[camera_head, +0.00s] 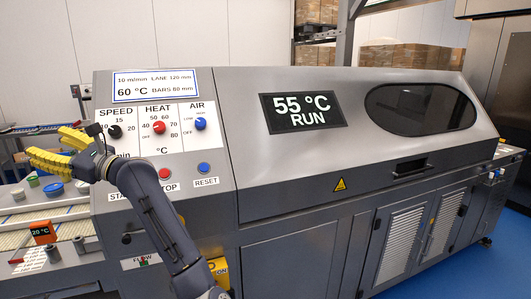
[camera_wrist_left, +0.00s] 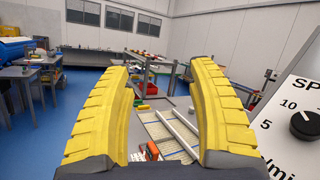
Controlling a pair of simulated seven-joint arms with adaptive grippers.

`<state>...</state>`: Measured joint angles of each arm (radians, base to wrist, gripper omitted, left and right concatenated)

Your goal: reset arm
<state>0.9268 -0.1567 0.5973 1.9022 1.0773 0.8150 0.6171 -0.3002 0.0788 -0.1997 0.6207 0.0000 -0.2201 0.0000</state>
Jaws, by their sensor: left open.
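My left gripper (camera_head: 46,143) is open and empty, with its yellow ribbed fingers pointing left in the head view. It is in front of the left end of a grey machine (camera_head: 270,205), above a conveyor (camera_head: 70,212). In the left wrist view both fingers of the left gripper (camera_wrist_left: 157,66) stand wide apart with nothing between them. My right gripper is in neither view.
The machine's panel has a speed knob (camera_head: 115,131) close beside my left wrist, a heat knob (camera_head: 158,127), an air knob (camera_head: 200,123), a red button (camera_head: 165,173) and a blue reset button (camera_head: 203,167). A display (camera_head: 303,111) reads 55 °C RUN. Small tubs (camera_head: 53,188) stand below my gripper.

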